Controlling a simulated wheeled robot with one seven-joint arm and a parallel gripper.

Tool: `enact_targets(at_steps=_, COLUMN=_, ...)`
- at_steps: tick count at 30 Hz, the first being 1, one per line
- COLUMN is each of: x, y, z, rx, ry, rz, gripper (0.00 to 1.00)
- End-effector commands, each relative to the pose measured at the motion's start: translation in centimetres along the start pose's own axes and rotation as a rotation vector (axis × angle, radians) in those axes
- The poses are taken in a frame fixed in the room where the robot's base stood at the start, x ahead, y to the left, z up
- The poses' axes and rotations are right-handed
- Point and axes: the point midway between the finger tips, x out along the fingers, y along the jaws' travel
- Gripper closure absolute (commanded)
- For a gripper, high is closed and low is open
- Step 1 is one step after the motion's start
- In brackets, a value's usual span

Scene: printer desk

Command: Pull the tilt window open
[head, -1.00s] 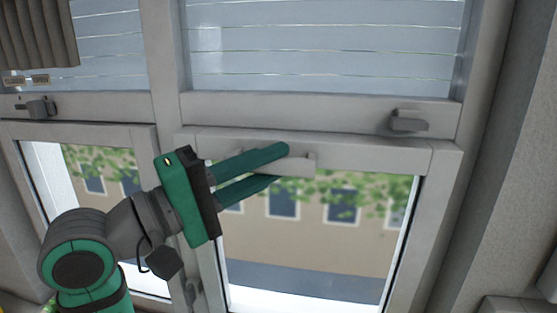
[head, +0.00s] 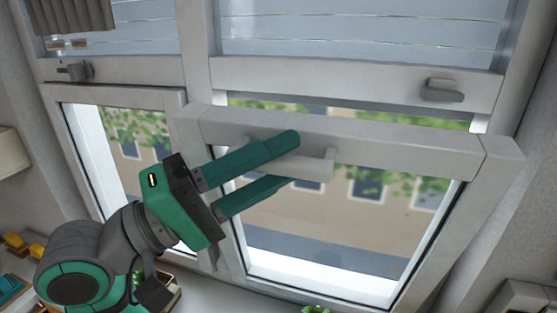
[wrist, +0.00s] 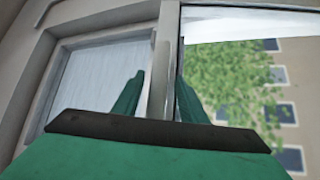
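The tilt window's sash (head: 400,150) is tilted inward at the top, leaving a gap below the upper frame. Its light grey bar handle (head: 312,166) sits on the top rail. My green gripper (head: 294,160) reaches from the left, one finger above the bar and one below, and appears shut on it. In the wrist view, the bar (wrist: 161,75) stands between my two fingers (wrist: 160,85). Part of the handle is hidden behind the upper finger in the head view.
Another window (head: 135,150) is at left. Yellow items (head: 22,243) and a plant (head: 316,309) sit below. Room in front of the sash is clear.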

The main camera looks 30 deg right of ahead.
Motion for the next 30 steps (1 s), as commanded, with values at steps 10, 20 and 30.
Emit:
enact_targets(at_steps=10, x=-0.9, y=0.0, z=-0.1, rx=-0.001, ry=0.002, rz=0.002, gripper=0.61)
enact_targets(at_steps=20, x=-6.8, y=0.0, z=-0.2, rx=-0.002, ry=0.004, rz=0.001, gripper=0.61)
enact_targets(at_steps=30, x=-10.6, y=-0.1, z=-0.1, rx=-0.001, ry=0.000, rz=0.001, gripper=0.61)
